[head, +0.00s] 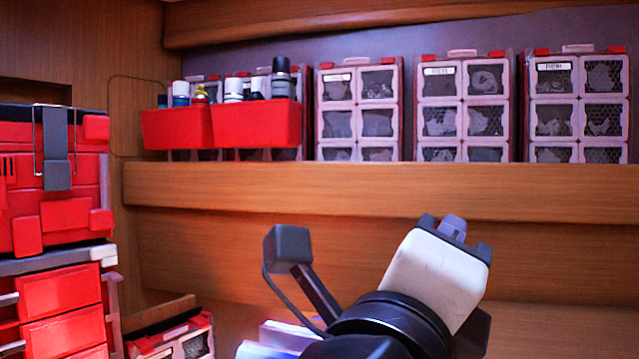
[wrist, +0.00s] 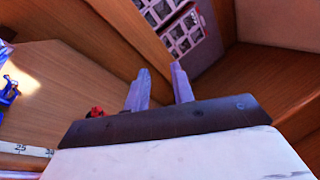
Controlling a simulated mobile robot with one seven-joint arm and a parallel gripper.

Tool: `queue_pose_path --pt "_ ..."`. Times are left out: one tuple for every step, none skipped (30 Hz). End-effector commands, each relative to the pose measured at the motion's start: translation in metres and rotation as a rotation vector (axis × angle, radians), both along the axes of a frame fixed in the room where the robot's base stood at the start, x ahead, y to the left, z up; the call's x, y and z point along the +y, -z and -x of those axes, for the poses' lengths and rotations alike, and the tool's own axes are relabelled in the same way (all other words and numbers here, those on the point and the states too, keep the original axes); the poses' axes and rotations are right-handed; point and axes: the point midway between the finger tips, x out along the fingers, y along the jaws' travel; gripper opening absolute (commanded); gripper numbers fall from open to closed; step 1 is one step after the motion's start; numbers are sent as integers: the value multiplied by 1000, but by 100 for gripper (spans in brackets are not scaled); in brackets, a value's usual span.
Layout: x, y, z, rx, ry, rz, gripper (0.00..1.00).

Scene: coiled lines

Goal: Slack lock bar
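A dark grey latch bar (head: 56,150) stands upright on the front of the red toolbox (head: 70,218) at the left of the head view. Thin wire loops run down on both sides of it. I cannot tell whether it is slack or tight. My gripper (head: 455,226) is at the lower right of the head view, well apart from the toolbox, its fingers partly hidden. In the wrist view my gripper (wrist: 160,76) has its two fingers apart with nothing between them. The latch bar does not show in the wrist view.
Red bins (head: 258,124) with bottles and several clear-fronted organizers (head: 465,105) stand on the wooden shelf (head: 370,188). A red drawer stack (head: 62,305) is under the toolbox. Another organizer (head: 175,338) sits low near it. A small red thing (wrist: 97,112) shows beside my gripper.

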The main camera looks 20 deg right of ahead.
Motion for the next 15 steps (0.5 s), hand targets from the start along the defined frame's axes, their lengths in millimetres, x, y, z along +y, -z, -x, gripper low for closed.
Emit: queue_pose_path --pt "7 -8 1 -2 20 53 24" --pt "11 -12 1 -6 32 83 24" --pt "17 -18 3 -9 47 122 24" --pt "21 -23 4 -14 58 153 24" --pt "25 -27 4 -17 69 178 24" --pt "30 -32 5 -22 82 212 24" --pt "35 -36 6 -26 91 237 24" --pt "38 -39 7 -30 99 260 24" --pt "43 -43 8 -35 110 287 24" --pt "47 -46 8 -39 116 308 24" --pt "51 -48 9 -43 124 327 24" --pt "55 -51 10 -47 133 348 24" --pt "58 -53 10 -50 137 362 24" --pt "60 -55 10 -52 142 375 24" --pt "63 -57 11 -56 147 390 24"
